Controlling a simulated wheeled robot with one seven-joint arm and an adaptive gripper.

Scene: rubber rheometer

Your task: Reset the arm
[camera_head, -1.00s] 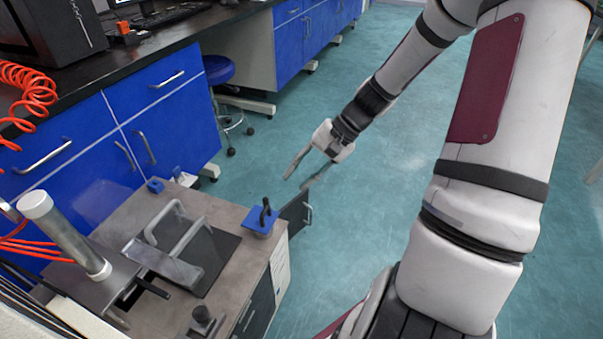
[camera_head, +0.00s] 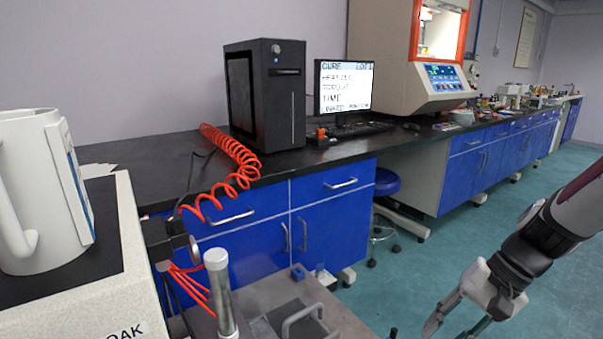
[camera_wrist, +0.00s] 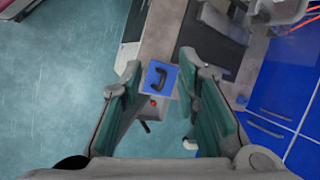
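My gripper (camera_head: 458,310) hangs at the lower right of the head view, over the floor, with its fingers pointing down and to the left. The wrist view shows its two fingers (camera_wrist: 163,105) spread wide apart with nothing held between them. Beyond the gap, some way below, a blue square piece with a dark handle (camera_wrist: 160,79) sits on the edge of the low bench. The gripper is apart from everything around it.
The low bench (camera_head: 352,318) carries a metal handle frame (camera_head: 305,318) and an upright cylinder (camera_head: 221,290). Blue cabinets (camera_head: 330,225) with a black top hold a computer tower (camera_head: 266,95) and a monitor (camera_head: 344,87). A blue stool (camera_head: 386,182) stands behind. Teal floor (camera_head: 425,265) is open.

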